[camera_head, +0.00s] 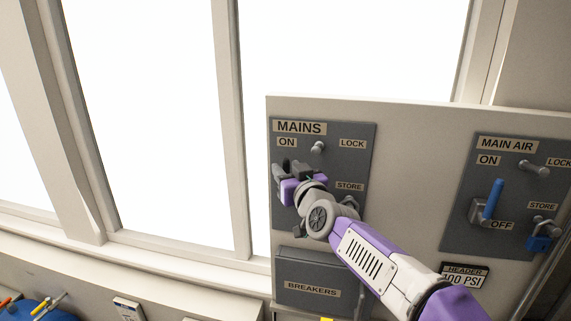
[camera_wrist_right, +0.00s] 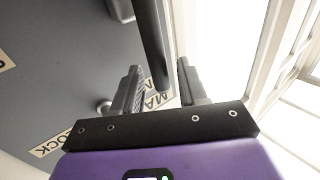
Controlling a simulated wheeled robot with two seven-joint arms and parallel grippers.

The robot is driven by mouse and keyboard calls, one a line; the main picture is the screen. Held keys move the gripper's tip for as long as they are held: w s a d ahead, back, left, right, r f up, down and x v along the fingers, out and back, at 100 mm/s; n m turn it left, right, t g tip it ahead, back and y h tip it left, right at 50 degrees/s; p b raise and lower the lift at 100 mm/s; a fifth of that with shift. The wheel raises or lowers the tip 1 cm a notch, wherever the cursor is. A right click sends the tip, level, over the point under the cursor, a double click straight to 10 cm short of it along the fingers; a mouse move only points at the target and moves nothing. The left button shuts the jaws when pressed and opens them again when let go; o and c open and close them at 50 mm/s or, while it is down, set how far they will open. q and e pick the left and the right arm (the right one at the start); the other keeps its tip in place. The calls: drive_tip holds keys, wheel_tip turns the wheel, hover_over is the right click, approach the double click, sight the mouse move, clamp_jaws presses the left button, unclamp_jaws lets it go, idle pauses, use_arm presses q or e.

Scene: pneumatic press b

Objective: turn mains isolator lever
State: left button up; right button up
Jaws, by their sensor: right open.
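The MAINS isolator panel (camera_head: 345,140) is a dark grey plate with ON, LOCK and STORE labels. My right gripper (camera_head: 285,172) is in front of its left side, just below the ON label, and hides most of the lever in the head view. In the right wrist view a dark bar, apparently the isolator lever (camera_wrist_right: 151,38), reaches down between the two open fingers of my right gripper (camera_wrist_right: 158,68). Clear space shows between the bar and the right finger. Whether the bar touches the left finger cannot be told. My left gripper is not in view.
A MAIN AIR panel (camera_head: 470,168) with a blue lever (camera_head: 493,199) and a blue padlock (camera_head: 538,243) is on the right. A BREAKERS box (camera_head: 300,282) sits below the MAINS panel. A metal peg (camera_head: 317,147) sticks out near LOCK. Windows stand behind, left.

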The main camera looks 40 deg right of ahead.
drive_tip(key=shift+x, duration=0.8)
drive_tip(key=shift+c, duration=0.2)
clamp_jaws()
